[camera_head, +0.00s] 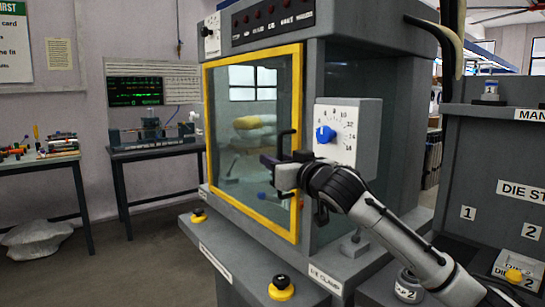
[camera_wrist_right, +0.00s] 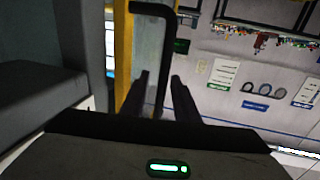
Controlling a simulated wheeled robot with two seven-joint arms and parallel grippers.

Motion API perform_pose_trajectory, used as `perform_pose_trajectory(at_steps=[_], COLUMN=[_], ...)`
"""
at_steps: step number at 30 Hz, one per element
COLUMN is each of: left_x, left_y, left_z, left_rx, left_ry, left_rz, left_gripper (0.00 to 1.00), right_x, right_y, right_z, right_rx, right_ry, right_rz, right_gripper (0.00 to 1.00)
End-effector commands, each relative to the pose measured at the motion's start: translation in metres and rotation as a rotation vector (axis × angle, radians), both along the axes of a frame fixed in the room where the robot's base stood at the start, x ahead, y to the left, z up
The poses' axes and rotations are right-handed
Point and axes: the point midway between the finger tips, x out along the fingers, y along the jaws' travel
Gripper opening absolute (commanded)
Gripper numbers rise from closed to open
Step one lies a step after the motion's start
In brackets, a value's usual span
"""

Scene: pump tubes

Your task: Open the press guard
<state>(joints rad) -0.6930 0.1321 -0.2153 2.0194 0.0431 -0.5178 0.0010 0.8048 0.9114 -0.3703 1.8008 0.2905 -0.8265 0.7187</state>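The press guard is a clear panel in a yellow frame (camera_head: 252,53) on the front of the grey press (camera_head: 340,20). It looks shut, flush with the press front. Its black bar handle (camera_head: 284,140) is on the frame's right post. My right gripper (camera_head: 268,161) is at the handle's height, in front of it. In the right wrist view, the handle (camera_wrist_right: 167,40) runs down between the two dark fingers of my right gripper (camera_wrist_right: 160,77). The fingers are apart, with a gap visible beside the bar. The handle's lower part is partly hidden. My left gripper is not in view.
A grey dial box with a blue knob (camera_head: 325,134) stands close right of the handle. The die station (camera_head: 490,150) is at the right. Floor in front of the guard's left is clear.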

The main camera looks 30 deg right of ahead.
Motion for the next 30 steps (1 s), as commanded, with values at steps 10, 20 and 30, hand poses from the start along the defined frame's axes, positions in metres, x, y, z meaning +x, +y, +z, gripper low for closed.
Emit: perform_pose_trajectory(at_steps=[10, 20, 30], left_x=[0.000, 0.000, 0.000], left_y=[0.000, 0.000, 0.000], left_z=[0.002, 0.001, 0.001], left_rx=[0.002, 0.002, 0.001], left_ry=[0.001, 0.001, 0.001], left_rz=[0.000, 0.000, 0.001], left_gripper=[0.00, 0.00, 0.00], right_x=[0.018, 0.018, 0.017], right_y=[-0.002, -0.002, -0.001], right_z=[0.000, 0.000, -0.001], right_rx=[-0.001, -0.001, -0.001], right_ry=[-0.001, 0.000, 0.001], right_rz=[0.000, 0.000, -0.007], right_gripper=[0.28, 0.00, 0.00])
